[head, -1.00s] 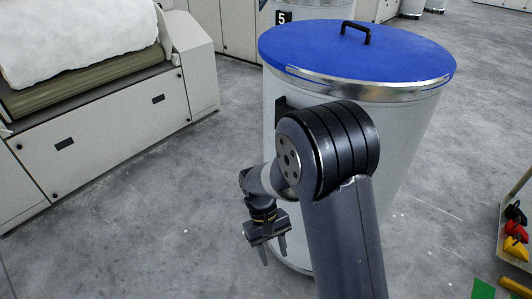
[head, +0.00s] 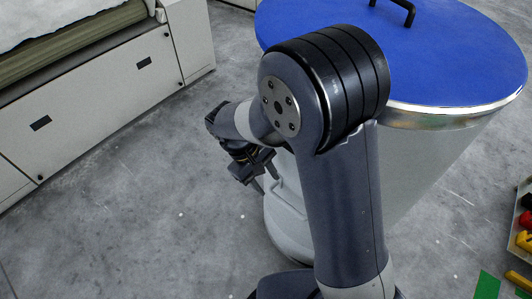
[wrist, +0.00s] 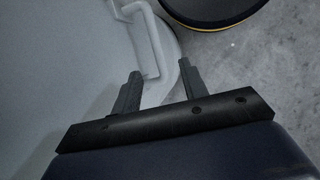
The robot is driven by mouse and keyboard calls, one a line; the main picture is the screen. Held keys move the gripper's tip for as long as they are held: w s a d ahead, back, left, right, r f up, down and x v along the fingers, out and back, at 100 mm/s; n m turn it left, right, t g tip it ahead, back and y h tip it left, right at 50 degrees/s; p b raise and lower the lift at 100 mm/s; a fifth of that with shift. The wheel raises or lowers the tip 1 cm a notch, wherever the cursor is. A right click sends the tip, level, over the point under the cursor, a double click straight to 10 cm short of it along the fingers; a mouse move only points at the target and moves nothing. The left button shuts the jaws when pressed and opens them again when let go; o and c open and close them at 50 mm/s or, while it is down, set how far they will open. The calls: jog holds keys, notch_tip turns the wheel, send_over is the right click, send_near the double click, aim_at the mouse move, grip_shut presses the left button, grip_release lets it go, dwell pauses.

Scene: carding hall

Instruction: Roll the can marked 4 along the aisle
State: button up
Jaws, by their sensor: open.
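A large light-grey can (head: 425,165) with a metal rim and a blue lid (head: 450,50) stands upright beyond my arm. Its number is not visible, hidden by my arm or out of view. In the head view my gripper (head: 267,182) is low at the can's left side, partly against its wall. In the wrist view my gripper (wrist: 159,70) is open, its fingers apart and empty. A pale bar handle (wrist: 150,40) on the can's wall shows just past and between the fingertips; I cannot tell whether they touch it.
A long grey machine (head: 105,100) with white fibre on top stands at left. A low tray (head: 519,243) with red, yellow and black items is at the right edge, near a green floor patch (head: 487,285). The grey floor between machine and can is clear.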

aim_at(282, 201)
jog(key=shift+w, duration=0.4)
jog(key=shift+f, duration=0.1)
jog(key=b+x, duration=0.1)
jog(key=x, duration=0.9)
jog(key=shift+d+f, duration=0.15)
jog(key=shift+f, duration=0.1)
jog(key=shift+c, duration=0.3)
grip_shut()
dwell(0.8)
